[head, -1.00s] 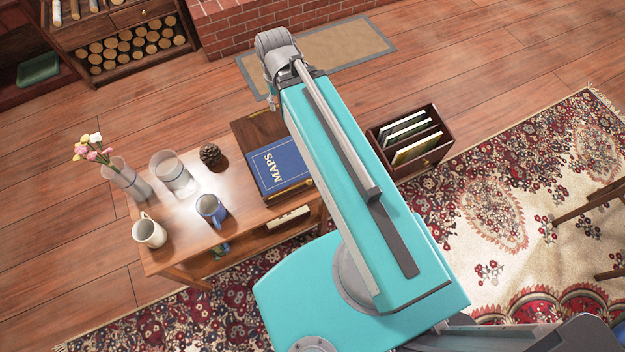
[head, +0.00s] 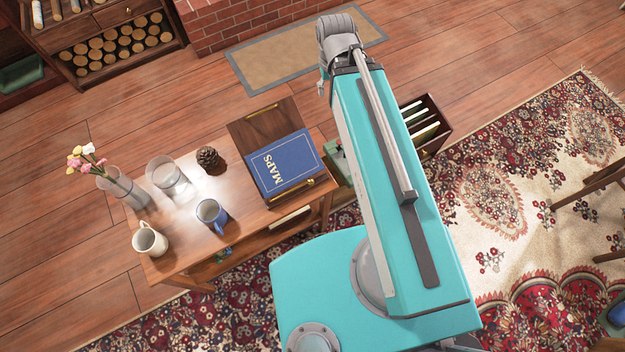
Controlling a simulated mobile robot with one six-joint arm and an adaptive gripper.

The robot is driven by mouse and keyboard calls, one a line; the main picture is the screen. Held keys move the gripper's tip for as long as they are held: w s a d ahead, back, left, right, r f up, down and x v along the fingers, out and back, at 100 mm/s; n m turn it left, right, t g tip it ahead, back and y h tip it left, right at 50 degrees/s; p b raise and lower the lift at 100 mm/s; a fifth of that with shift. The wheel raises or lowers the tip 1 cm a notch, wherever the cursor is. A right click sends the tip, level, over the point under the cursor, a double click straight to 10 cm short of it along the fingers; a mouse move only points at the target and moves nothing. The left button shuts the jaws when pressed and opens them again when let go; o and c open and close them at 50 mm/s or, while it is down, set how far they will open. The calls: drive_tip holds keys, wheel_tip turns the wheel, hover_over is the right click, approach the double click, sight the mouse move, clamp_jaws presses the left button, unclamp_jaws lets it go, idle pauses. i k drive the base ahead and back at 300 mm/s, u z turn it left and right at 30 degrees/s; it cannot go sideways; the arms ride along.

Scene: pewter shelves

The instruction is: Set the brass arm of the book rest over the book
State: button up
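The book rest (head: 262,128) is a dark wooden sloped board at the right end of the wooden table. A blue book (head: 284,166) marked MAPS lies closed on it, with bare board showing above. A thin brass bar (head: 291,193) runs along the book's lower edge, at the front of the rest; it does not cross the cover. A small brass strip (head: 262,113) sits near the board's top edge. My teal arm stands to the right of the rest, its grey joint beyond the table. My gripper is out of sight, so its state is hidden.
On the table (head: 190,225) stand a cream mug (head: 149,240), a blue mug (head: 211,217), a glass vessel (head: 166,177), a flower vase (head: 122,186) and a pinecone (head: 207,158), left of the rest. A wooden rack (head: 436,140) is partly behind my arm.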

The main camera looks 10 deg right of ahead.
sight(310, 182)
drive_tip(key=k, duration=1.45)
drive_tip(key=u, duration=1.15)
drive_tip(key=i, duration=0.5)
drive_tip(key=z, duration=0.1)
